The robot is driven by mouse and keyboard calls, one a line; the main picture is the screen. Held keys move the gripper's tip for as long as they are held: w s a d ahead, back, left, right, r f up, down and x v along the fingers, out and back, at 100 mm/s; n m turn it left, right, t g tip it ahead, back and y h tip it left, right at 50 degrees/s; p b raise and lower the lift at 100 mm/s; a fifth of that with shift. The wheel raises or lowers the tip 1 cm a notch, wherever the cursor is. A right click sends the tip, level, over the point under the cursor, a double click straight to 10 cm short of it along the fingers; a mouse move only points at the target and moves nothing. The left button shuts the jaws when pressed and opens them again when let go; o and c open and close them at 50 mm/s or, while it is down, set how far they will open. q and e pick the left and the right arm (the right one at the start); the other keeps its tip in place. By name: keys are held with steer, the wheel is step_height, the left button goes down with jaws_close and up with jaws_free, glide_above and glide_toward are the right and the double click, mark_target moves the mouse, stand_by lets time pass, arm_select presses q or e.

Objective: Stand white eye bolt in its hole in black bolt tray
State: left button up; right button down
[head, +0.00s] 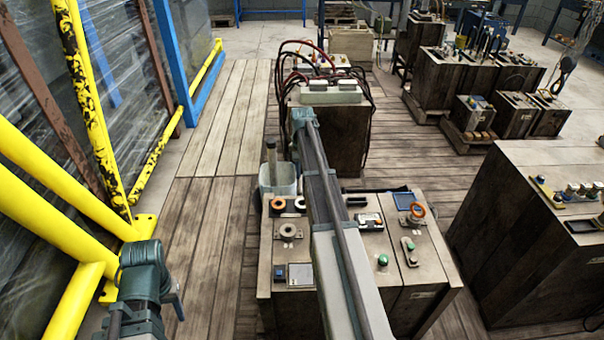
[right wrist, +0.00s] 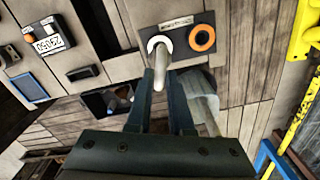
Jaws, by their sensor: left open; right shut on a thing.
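The black bolt tray (head: 289,212) lies on the far left part of the near wooden cabinet top. It carries an orange ring and a pale ring, and shows in the right wrist view (right wrist: 180,25). My right gripper (right wrist: 161,85) is shut on the white eye bolt (right wrist: 162,66), whose pale shape lines up with the pale ring in the wrist view. I cannot tell whether its lower end is in the hole or above it. In the head view my right arm hides that gripper. My left gripper (head: 170,295) is open and empty at lower left, away from the cabinet.
A grey bucket (head: 278,178) stands just beyond the tray. On the cabinet are a round flanged part (head: 289,231), an orange ring piece (head: 417,210), a display box (head: 370,221) and a green knob (head: 382,260). A yellow rail (head: 65,200) stands by my left arm.

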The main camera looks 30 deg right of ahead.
mark_target(302, 182)
steer(key=shift+f+b, duration=1.45)
steer(key=shift+f, duration=0.3)
steer(key=shift+f+b, duration=0.5)
steer(key=shift+f+b, duration=0.35)
steer(key=shift+b, duration=0.05)
steer(key=shift+f+b, duration=0.6)
steer(key=shift+f, duration=0.05)
stand_by(0.6)
steer(key=shift+r, duration=0.1)
steer(key=c, duration=0.7)
jaws_free()
